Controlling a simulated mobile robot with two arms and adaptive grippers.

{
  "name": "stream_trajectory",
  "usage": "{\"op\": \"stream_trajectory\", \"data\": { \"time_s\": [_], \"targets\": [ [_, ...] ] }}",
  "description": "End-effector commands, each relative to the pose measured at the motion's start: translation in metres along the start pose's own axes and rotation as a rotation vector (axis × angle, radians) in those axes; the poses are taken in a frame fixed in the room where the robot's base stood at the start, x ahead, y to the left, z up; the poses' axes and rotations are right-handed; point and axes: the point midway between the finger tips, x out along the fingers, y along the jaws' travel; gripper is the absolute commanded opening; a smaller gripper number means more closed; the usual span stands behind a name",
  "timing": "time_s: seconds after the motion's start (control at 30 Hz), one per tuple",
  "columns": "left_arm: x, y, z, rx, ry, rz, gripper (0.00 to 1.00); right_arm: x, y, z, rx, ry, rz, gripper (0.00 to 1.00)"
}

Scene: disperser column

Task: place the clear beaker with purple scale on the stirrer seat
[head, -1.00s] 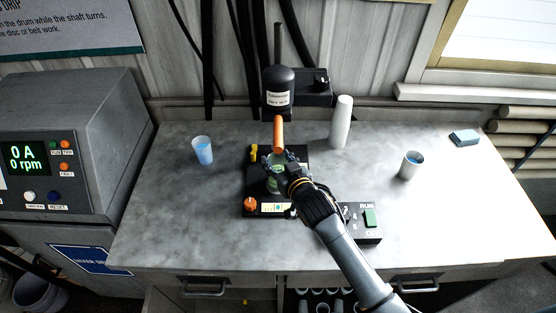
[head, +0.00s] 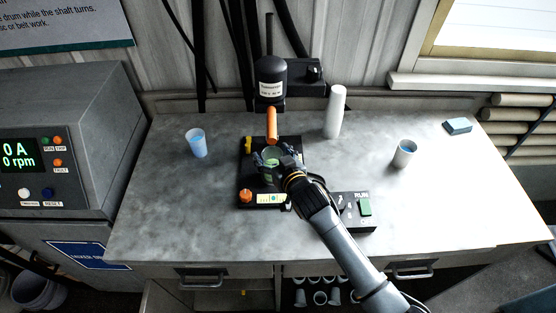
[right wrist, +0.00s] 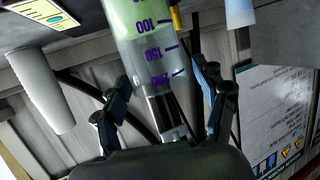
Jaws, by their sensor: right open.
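The clear beaker (head: 269,166) with green liquid stands upright at the black stirrer seat (head: 293,150), below the orange rod of the column. Its purple scale shows in the right wrist view, where the beaker (right wrist: 150,40) appears upside down. My right gripper (head: 275,160) is open, its fingers to either side of the beaker; the wrist view also shows the open fingers (right wrist: 162,85) with the beaker between and beyond them. Whether they touch the glass is unclear. The gripper hides part of the beaker and seat. My left gripper is out of view.
A blue-filled cup (head: 196,143) stands left and another cup (head: 404,154) right. A tall white cup stack (head: 335,112) is behind the seat. A switch box (head: 357,212) is at its front right.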

Motion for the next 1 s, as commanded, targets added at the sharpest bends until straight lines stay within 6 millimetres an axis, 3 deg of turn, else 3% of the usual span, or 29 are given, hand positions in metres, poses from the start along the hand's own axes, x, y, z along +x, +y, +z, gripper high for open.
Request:
{"op": "stream_trajectory", "data": {
  "time_s": [0.17,0.6,0.8,1.0],
  "targets": [
    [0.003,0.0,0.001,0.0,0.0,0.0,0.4,-0.02,0.0,0.002,0.0,0.0,0.0,0.72],
    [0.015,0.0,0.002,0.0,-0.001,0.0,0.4,-0.101,0.0,0.002,0.001,0.0,0.0,0.72],
    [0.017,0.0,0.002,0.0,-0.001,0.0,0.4,-0.117,0.0,0.0,0.0,0.001,0.0,0.72],
    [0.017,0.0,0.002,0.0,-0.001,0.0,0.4,-0.12,0.0,0.0,0.0,0.0,0.0,0.72]
  ]
}}
